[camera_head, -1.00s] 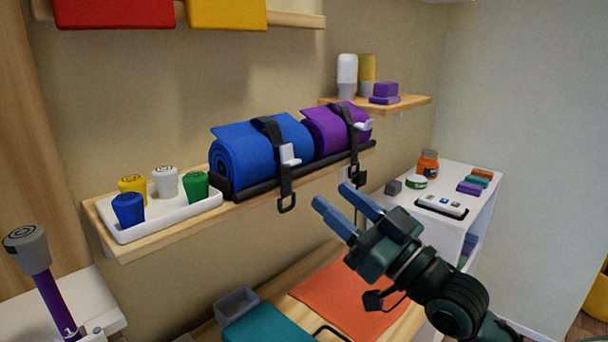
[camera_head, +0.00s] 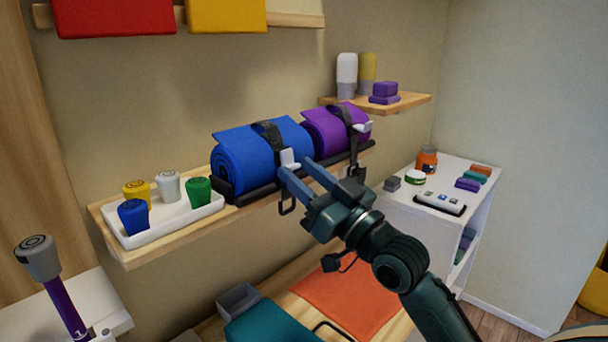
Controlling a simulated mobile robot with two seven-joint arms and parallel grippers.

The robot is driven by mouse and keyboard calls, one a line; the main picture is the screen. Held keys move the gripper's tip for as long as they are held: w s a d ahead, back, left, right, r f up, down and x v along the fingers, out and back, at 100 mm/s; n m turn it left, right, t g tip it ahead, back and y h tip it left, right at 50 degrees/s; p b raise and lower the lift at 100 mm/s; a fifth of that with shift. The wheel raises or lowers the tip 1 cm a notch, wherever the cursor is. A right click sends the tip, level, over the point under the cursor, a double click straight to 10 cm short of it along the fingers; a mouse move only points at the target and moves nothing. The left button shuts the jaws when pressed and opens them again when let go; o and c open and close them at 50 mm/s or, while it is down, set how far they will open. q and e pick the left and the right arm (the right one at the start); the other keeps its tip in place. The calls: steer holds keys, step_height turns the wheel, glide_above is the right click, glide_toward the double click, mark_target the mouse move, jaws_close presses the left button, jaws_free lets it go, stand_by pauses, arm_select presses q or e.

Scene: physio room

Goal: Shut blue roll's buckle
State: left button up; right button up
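The blue roll (camera_head: 250,160) lies on the wall shelf in a dark cradle, with a black strap (camera_head: 270,137) over it. Its buckle (camera_head: 289,158) has a pale lever on the roll's front; from this angle I cannot tell how far it stands out. My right gripper (camera_head: 297,169) is open. Its two blue fingers point up and left, with their tips at or just in front of the buckle's lower part. I cannot tell whether they touch it. The strap's lower end (camera_head: 287,209) hangs below the shelf, partly hidden by the fingers. My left gripper is not in view.
A purple roll (camera_head: 322,130) with its own strap and pale buckle (camera_head: 362,127) lies close on the right. A white tray (camera_head: 170,229) with several coloured cups stands on the left. A white cabinet (camera_head: 400,212) stands right of my arm.

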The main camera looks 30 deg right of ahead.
steer(key=c, duration=0.7)
arm_select(q)
steer(key=b, duration=0.2)
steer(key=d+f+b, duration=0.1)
steer(key=b, duration=0.1)
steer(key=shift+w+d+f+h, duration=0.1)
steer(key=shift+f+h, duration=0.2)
arm_select(e)
steer(key=shift+w+a+f+t+y, duration=0.1)
steer(key=shift+w+f+t+y, duration=0.1)
steer(key=shift+t, duration=0.3)
steer(key=shift+w+f+t+y, duration=0.1)
steer(key=shift+t+y, duration=0.1)
steer(key=shift+t, duration=0.3)
steer(key=shift+c, duration=0.2)
steer(key=o, duration=1)
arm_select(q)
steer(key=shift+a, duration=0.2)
arm_select(e)
steer(key=shift+f, duration=0.1)
